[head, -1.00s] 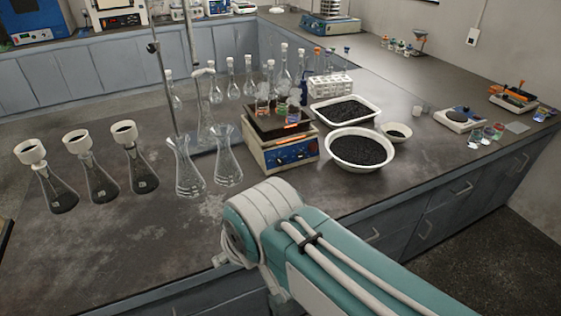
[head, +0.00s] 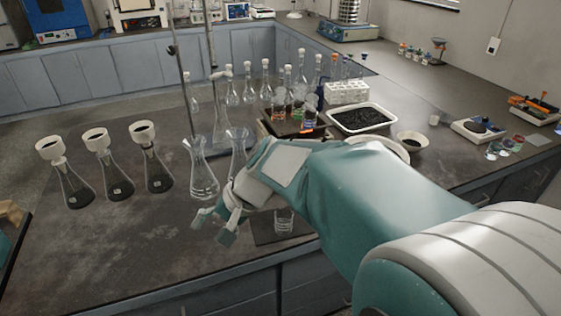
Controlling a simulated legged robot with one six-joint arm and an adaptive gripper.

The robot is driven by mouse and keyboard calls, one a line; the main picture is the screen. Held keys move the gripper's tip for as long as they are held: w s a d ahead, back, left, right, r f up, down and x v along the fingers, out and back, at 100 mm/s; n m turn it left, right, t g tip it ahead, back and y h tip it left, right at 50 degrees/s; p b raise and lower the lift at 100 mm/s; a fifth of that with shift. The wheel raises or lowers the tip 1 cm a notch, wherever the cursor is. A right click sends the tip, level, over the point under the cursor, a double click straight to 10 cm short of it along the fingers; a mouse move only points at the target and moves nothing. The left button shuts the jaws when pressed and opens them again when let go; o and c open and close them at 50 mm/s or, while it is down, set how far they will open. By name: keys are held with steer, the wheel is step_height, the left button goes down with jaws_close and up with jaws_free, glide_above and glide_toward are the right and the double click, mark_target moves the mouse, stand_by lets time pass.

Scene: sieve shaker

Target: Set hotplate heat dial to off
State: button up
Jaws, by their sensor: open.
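Flasks stand close by: a clear conical flask (head: 203,172) left of my gripper and several funnel-topped flasks (head: 114,172) farther left. A small glass beaker (head: 284,221) on a dark mat (head: 262,232) sits just below my gripper. A black-filled tray (head: 362,117) lies behind my arm.

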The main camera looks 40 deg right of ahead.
steer(key=w+d+f+m+t+y, duration=0.1)
steer(key=w+d+f+m+t, duration=0.25)
steer(key=w+d+m, duration=0.35)
steer(key=w+d+f+m+t+y, duration=0.25)
steer(key=w+d+m+t, duration=0.3)
steer(key=w+d, duration=0.35)
steer(key=d+f+m+t+h, duration=0.2)
steer(key=d+f+m+h, duration=0.2)
steer(key=d, duration=0.3)
steer(key=d+f+m+t+h, duration=0.1)
steer(key=d+f+m+h, duration=0.3)
steer(key=d, duration=0.4)
steer(key=s+d+f+m+t+h, duration=0.1)
steer(key=d+f+m+h, duration=0.3)
steer(key=d, duration=0.4)
step_height(320, 180, down, 3)
steer(key=shift+d+r+m+t, duration=0.1)
steer(key=shift+r+m+t, duration=0.1)
steer(key=shift+m+t, duration=0.6)
steer(key=shift+w+d+f, duration=0.1)
steer(key=shift+d, duration=0.05)
steer(key=w, duration=1)
steer(key=shift+w+d, duration=0.25)
steer(key=shift+d, duration=0.15)
jaws_close()
